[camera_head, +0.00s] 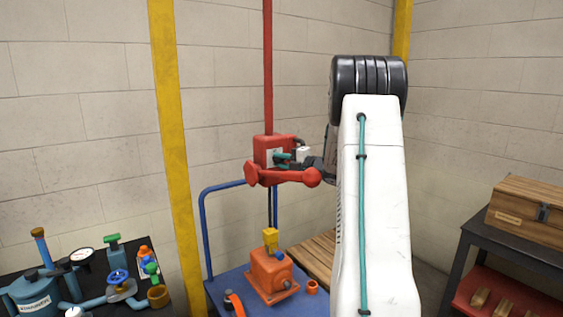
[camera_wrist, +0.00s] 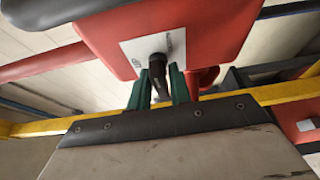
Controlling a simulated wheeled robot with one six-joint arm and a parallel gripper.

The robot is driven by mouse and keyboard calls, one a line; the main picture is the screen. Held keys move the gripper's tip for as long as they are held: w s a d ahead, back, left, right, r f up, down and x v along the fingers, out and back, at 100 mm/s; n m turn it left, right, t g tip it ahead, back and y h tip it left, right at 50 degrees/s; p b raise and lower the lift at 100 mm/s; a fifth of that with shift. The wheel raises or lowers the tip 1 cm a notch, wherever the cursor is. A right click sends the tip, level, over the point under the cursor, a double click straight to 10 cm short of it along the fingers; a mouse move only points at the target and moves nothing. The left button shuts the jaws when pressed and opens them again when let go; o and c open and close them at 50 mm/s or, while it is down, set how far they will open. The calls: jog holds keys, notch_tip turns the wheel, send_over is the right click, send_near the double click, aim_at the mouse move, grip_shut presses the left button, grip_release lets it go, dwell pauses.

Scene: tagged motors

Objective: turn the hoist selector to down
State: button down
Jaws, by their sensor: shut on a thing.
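The red hoist body (camera_head: 268,147) hangs from a red vertical post, and its face fills the top of the wrist view (camera_wrist: 205,38). A white label plate (camera_wrist: 138,50) on that face carries the black hoist selector (camera_wrist: 157,66). My gripper (camera_wrist: 159,82) has its two teal fingers on either side of the selector, shut on it. In the head view my gripper (camera_head: 291,160) reaches the hoist from the right.
Below the hoist, a yellow block (camera_head: 270,237) hangs above an orange motor (camera_head: 271,273) on a blue cart (camera_head: 225,283). A dark table with valves and gauges (camera_head: 122,285) stands at left. A wooden box (camera_head: 525,212) sits on a shelf at right.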

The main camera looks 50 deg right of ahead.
dwell(0.3)
jog(key=c, duration=1.5)
grip_release()
jog(key=shift+o, duration=0.2)
jog(key=s+d, duration=0.1)
jog(key=s, duration=0.6)
jog(key=shift+s, duration=0.4)
jog(key=shift+d+f, duration=0.1)
